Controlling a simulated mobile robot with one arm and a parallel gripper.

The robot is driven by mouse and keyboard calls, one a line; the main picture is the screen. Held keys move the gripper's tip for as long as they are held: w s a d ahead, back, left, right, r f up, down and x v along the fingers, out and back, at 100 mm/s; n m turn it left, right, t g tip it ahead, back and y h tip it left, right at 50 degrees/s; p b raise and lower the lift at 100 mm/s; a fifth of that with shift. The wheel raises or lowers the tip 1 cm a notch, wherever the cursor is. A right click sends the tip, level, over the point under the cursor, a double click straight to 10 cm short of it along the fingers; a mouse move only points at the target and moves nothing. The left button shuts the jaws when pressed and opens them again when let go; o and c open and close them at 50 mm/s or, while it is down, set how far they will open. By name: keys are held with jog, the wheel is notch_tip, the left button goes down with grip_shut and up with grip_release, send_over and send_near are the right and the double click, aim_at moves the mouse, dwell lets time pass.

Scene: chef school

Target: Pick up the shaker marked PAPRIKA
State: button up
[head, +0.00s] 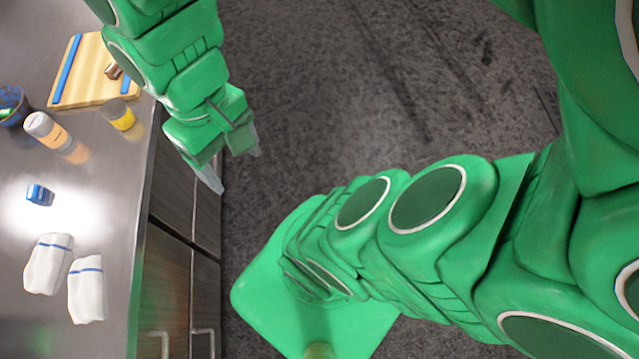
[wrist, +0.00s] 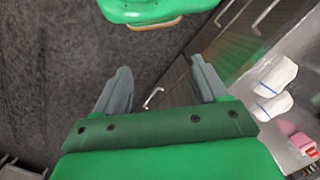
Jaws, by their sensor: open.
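Two shakers stand on the steel counter (head: 100,215) at the left of the head view. One has a white cap and an orange label (head: 47,131); the other has a yellow label (head: 119,115) and stands nearer the counter's edge. I cannot read either label, so I cannot tell which is marked PAPRIKA. My gripper (head: 236,165) is open and empty, beyond the counter's edge over the floor, to the right of both shakers. In the wrist view, its two grey fingers (wrist: 160,72) are spread apart with only floor and cabinet behind them. No shaker shows there.
A wooden board with blue strips (head: 88,82) and a dark blue bowl (head: 10,108) lie near the shakers. A small blue item (head: 38,195) and two white cloths (head: 48,262) lie nearer. A pink item (wrist: 288,128) shows in the wrist view. Cabinet doors (head: 170,270) have protruding handles.

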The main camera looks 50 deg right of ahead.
jog(key=shift+d+f+m, duration=0.1)
jog(key=shift+d+m, duration=0.2)
jog(key=shift+d, duration=0.5)
jog(key=o, duration=0.3)
jog(key=w+a+m+y, duration=0.3)
jog(key=w+a+y, duration=0.3)
jog(key=w+a, duration=0.75)
jog(key=m+t+y, duration=0.6)
jog(key=m+t, duration=0.1)
jog(key=m, duration=1)
send_over(54, 124)
jog(key=s, duration=0.7)
notch_tip(54, 124, down, 7)
jog(key=w+d+f+m, duration=0.1)
jog(key=f, duration=0.1)
jog(key=w+d+f+m, duration=0.1)
jog(key=w, duration=0.1)
jog(key=w+d+f+m+t, duration=0.1)
jog(key=d+f, duration=0.1)
jog(key=shift+w+f+m+h, duration=0.3)
jog(key=shift+w+f+m, duration=0.05)
jog(key=shift+w+m, duration=0.05)
jog(key=shift+t, duration=0.3)
jog(key=shift+x, duration=3.85)
